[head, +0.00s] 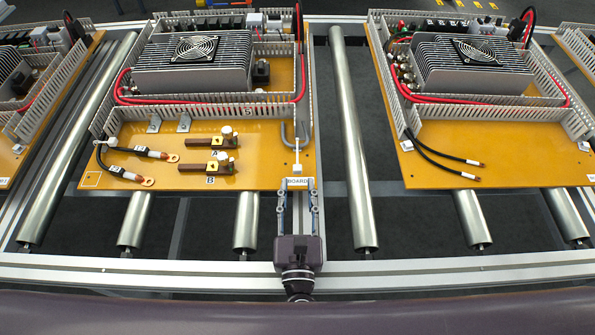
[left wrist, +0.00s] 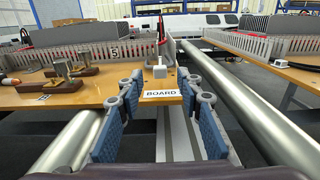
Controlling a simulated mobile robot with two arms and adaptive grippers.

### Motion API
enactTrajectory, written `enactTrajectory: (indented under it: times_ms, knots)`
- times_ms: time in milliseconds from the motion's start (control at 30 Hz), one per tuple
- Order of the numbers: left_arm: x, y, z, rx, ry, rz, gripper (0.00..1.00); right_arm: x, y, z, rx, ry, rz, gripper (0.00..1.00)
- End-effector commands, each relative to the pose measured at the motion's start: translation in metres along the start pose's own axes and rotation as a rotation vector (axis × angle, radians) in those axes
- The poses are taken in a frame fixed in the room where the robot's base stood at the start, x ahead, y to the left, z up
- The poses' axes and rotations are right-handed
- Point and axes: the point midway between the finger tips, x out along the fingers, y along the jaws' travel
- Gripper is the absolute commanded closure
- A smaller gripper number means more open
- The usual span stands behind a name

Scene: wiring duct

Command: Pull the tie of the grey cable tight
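The grey cable (head: 284,132) bends out of the duct near the front right corner of the middle yellow board (head: 260,175). A white tie (head: 297,155) lies by its bend, its strap running toward the front edge to a small white block-like piece; I cannot tell how snug the loop is. The white piece (left wrist: 160,71) also shows in the left wrist view. My left gripper (head: 298,184) is open at the board's front edge, its fingers on either side of the BOARD label (head: 298,182), just in front of the tie. The gripper (left wrist: 163,88) holds nothing. My right gripper is out of view.
A metal roller (head: 352,150) runs to the right of the board, with another board (head: 440,165) beyond. The front rail (head: 180,275) lies below.

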Motion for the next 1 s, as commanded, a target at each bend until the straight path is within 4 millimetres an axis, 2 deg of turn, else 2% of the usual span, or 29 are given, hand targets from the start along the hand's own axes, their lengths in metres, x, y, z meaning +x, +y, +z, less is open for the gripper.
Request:
enactTrajectory:
  times_ms: [100, 333, 1000]
  knots:
    - [-0.025, 0.000, -0.001, -0.001, 0.003, -0.002, 0.67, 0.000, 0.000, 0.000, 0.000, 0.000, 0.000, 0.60]
    - [-0.051, 0.000, 0.000, 0.000, 0.000, 0.000, 0.67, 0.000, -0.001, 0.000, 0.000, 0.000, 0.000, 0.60]
    - [-0.054, 0.000, 0.002, -0.001, -0.001, 0.000, 0.67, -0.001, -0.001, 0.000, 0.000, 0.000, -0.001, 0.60]
